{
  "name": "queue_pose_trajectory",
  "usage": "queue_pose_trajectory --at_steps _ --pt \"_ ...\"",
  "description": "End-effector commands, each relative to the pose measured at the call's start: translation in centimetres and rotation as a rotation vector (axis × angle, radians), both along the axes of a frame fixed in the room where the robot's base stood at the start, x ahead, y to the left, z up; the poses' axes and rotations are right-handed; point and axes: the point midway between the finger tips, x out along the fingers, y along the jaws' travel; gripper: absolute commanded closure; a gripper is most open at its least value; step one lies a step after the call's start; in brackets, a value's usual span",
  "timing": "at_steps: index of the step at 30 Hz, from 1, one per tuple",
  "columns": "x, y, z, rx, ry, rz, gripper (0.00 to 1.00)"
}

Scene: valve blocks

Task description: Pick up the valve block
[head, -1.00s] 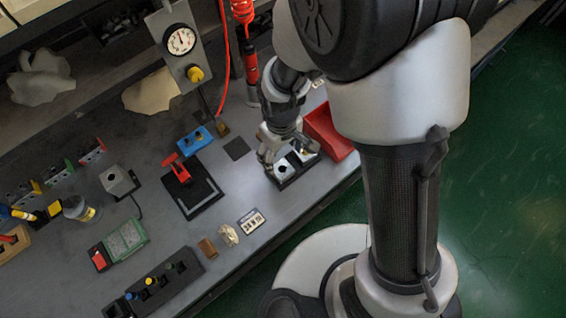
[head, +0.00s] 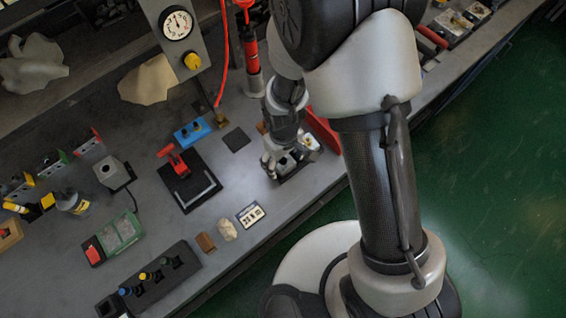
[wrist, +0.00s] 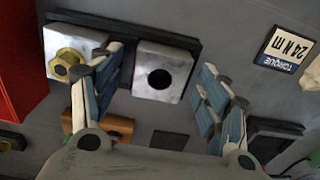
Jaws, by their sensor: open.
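Two silver metal blocks sit side by side on a black tray (wrist: 190,40). One valve block (wrist: 162,76) has a dark round hole in its face. The other valve block (wrist: 76,48) carries a brass hex fitting (wrist: 68,65). My gripper (wrist: 160,62) is open, with the holed block in the space between its fingers. The left finger overlaps the gap between the blocks; I cannot tell whether either finger touches metal. In the head view my gripper (head: 278,162) is low over the tray, partly hiding the blocks.
A red bin (head: 322,130) stands right beside the tray. A torque label (head: 250,214) lies near the bench edge. A black fixture with a red clamp (head: 175,162) and a blue block (head: 192,132) are to the left.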

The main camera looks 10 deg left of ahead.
Motion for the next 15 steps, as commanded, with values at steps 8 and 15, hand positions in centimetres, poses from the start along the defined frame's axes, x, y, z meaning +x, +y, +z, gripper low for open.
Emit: queue_pose_trajectory --at_steps 8,15 --pt "-0.01 0.00 0.04 0.000 0.000 0.000 0.48" --pt "-0.01 0.00 0.04 0.000 0.000 0.000 0.64"
